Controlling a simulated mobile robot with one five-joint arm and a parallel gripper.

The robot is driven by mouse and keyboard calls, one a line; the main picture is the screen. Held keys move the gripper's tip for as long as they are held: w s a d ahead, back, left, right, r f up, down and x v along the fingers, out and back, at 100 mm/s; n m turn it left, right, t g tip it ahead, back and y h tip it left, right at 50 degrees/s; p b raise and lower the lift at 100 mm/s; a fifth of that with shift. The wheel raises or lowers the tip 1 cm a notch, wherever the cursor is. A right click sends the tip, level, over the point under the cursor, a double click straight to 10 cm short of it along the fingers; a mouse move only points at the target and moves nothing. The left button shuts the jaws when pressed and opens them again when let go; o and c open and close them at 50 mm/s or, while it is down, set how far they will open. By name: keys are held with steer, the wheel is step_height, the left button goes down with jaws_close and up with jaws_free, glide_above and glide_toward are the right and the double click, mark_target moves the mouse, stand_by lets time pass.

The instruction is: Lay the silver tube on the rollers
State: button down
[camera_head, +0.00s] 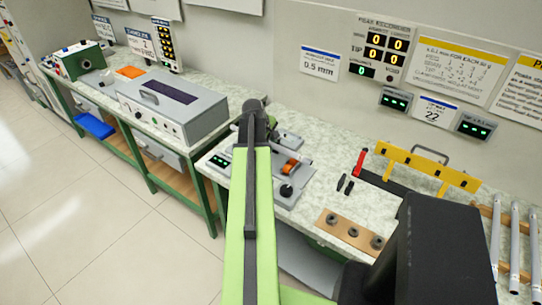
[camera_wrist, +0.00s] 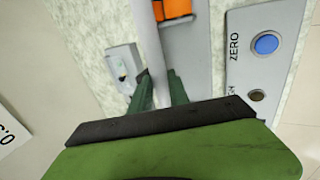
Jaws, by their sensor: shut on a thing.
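My gripper (camera_wrist: 160,90) shows in the wrist view with its dark green fingers closed on either side of a silver tube (camera_wrist: 149,50). The tube runs from between the fingers up past the top edge of the picture. An orange roller part (camera_wrist: 178,8) lies beside the tube's upper stretch on a grey device. In the head view the orange roller part (camera_head: 290,168) sits on the grey bench device (camera_head: 297,195), just right of my arm. My arm hides most of the gripper there. I cannot tell whether the tube touches the rollers.
The device has a blue ZERO button (camera_wrist: 265,44). More silver tubes lie on a wooden rack (camera_head: 478,209) at the far right. A yellow bracket (camera_head: 425,167), a red-handled tool (camera_head: 361,160) and a wooden block with dark knobs (camera_head: 350,232) stand between. A grey instrument box (camera_head: 172,105) stands left.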

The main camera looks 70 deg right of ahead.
step_height(320, 180, down, 4)
steer(key=b, duration=0.4)
steer(key=shift+f, duration=0.2)
steer(key=shift+r, duration=0.25)
steer(key=shift+f, duration=0.25)
steer(key=c, duration=1.3)
jaws_free()
steer(key=shift+r, duration=0.1)
steer(key=shift+o, duration=0.2)
steer(key=shift+r, duration=0.25)
steer(key=p+v, duration=1.1)
steer(key=shift+a+r, duration=0.25)
steer(key=shift+r, duration=0.1)
